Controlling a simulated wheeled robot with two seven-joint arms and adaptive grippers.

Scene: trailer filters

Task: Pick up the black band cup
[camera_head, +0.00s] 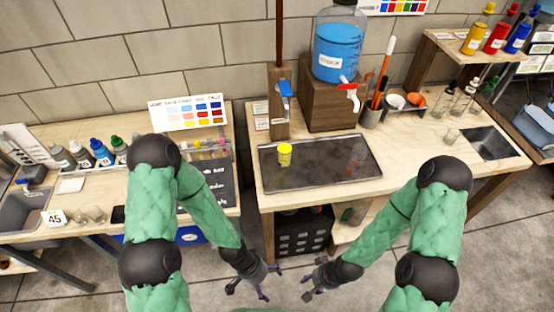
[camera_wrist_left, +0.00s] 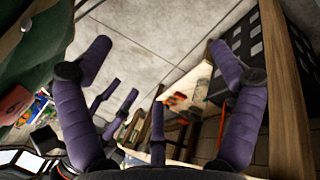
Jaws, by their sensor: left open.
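No cup with a clear black band can be made out. A small yellow cup (camera_head: 284,154) stands upright on the dark tray (camera_head: 325,180) on the middle bench. Small clear cups (camera_head: 92,214) stand on the left bench, and another clear cup (camera_head: 452,135) is at the right; any bands on them are too small to tell. My left gripper (camera_head: 271,282) is open and empty below the bench's front edge, far from the cups. It also shows in the left wrist view (camera_wrist_left: 159,47), over grey floor. My right gripper (camera_head: 307,287) is spread open and empty, facing it.
A blue water jug (camera_head: 338,48) stands on a wooden block (camera_head: 327,98) behind the tray. A black crate (camera_head: 304,233) is under the bench. Paint bottles (camera_head: 103,151) line the left bench. A gap separates the benches.

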